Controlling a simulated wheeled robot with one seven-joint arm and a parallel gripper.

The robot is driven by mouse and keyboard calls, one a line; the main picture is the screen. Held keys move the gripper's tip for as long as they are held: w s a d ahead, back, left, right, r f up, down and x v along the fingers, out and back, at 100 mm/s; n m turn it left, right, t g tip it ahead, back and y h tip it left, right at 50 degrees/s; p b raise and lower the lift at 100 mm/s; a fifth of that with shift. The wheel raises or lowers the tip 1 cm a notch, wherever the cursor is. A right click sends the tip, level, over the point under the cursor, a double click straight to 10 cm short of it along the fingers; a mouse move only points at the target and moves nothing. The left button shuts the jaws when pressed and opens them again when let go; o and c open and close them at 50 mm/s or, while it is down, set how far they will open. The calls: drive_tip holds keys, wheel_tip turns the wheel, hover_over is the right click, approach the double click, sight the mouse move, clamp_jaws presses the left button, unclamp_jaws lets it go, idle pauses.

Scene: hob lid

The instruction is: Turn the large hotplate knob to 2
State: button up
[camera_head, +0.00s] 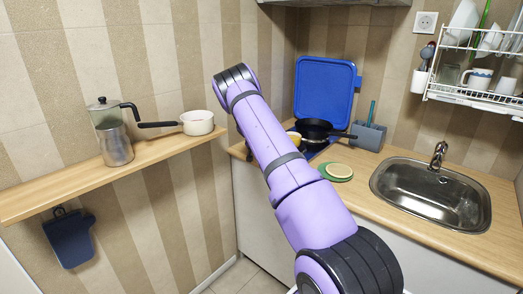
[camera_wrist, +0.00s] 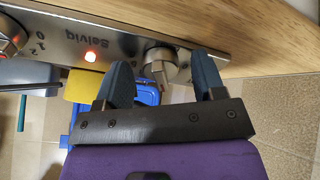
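In the wrist view, a steel control panel (camera_wrist: 125,52) marked "Selviq" appears upside down. It carries one round silver knob (camera_wrist: 160,62) near the middle and another knob (camera_wrist: 10,36) at the left edge, with 0, 1 and 2 printed beside it. Which one serves the large hotplate I cannot tell. My gripper (camera_wrist: 160,66) is open, its two dark fingers on either side of the middle knob; contact is not clear. The middle knob's scale is not readable. A red lamp (camera_wrist: 91,56) glows between the knobs. In the head view my arm hides the gripper and knobs.
A black pan (camera_head: 316,128) is on the hob, before an upright blue panel (camera_head: 325,92). A yellow item (camera_head: 293,137) and grey caddy (camera_head: 368,136) are close by. A wall shelf (camera_head: 80,178) holds pots.

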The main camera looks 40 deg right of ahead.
drive_tip(key=shift+r, duration=0.1)
drive_tip(key=v, duration=1)
drive_tip(key=shift+a+r, duration=0.2)
drive_tip(key=shift+a, duration=0.05)
drive_tip(key=s+a+r+n+t+y, duration=0.1)
drive_tip(key=s+a+r+n+y, duration=0.1)
drive_tip(key=s+a+r, duration=0.85)
drive_tip(key=s+a+r+n+t+y, duration=0.2)
drive_tip(key=s+a+r, duration=0.4)
drive_tip(key=a+r, duration=0.8)
drive_tip(key=s+a+r+n+y, duration=0.1)
drive_tip(key=s+a+n, duration=0.1)
drive_tip(key=s+a, duration=0.3)
drive_tip(key=s+a+r+n+y, duration=0.1)
drive_tip(key=s+a, duration=0.5)
drive_tip(key=s, duration=0.8)
drive_tip(key=s+a+r+n+t, duration=0.1)
drive_tip(key=s+a+n, duration=0.3)
drive_tip(key=s, duration=0.6)
drive_tip(key=shift+a+r+y, duration=0.4)
drive_tip(key=shift+a+r, duration=0.1)
drive_tip(key=shift+a, duration=0.6)
